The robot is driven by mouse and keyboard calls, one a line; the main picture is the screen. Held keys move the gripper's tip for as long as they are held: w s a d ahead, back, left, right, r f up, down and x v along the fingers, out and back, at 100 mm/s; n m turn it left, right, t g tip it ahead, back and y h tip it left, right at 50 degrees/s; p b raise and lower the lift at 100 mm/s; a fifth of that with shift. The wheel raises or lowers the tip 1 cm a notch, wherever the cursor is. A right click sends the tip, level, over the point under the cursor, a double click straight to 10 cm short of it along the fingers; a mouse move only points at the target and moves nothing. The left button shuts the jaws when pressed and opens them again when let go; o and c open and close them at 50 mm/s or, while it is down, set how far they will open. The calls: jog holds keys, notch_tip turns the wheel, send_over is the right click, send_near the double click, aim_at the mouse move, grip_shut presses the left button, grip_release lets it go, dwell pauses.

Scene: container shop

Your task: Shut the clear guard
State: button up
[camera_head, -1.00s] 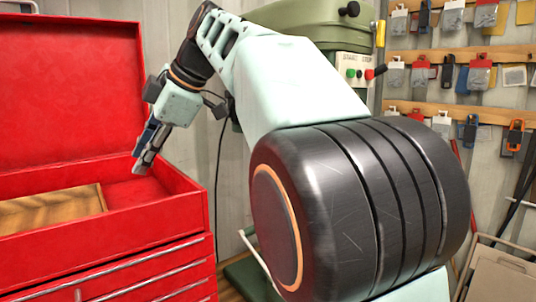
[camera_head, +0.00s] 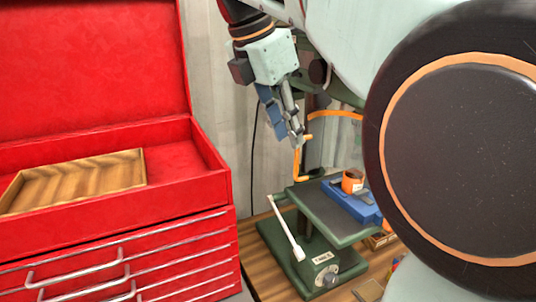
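The clear guard (camera_head: 298,163) shows as a see-through panel with orange edges, above the green drill press table (camera_head: 308,203). Its right part is hidden behind my arm, and I cannot tell how far open it stands. My gripper (camera_head: 293,138) points down, close to the guard's upper left edge in the picture. I cannot tell whether it touches the guard. The fingers are seen from the side and their gap is unclear; nothing shows held between them.
A blue vise (camera_head: 352,204) with an orange-brown piece (camera_head: 352,180) sits on the press table. A white-handled lever (camera_head: 286,228) stands at its left. The open red tool chest (camera_head: 215,182) with a wooden tray (camera_head: 80,180) fills the left. My large arm joint blocks the right.

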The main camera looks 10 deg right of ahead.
aim_at(296, 175)
jog(key=x, duration=0.8)
jog(key=shift+f, duration=0.1)
grip_shut()
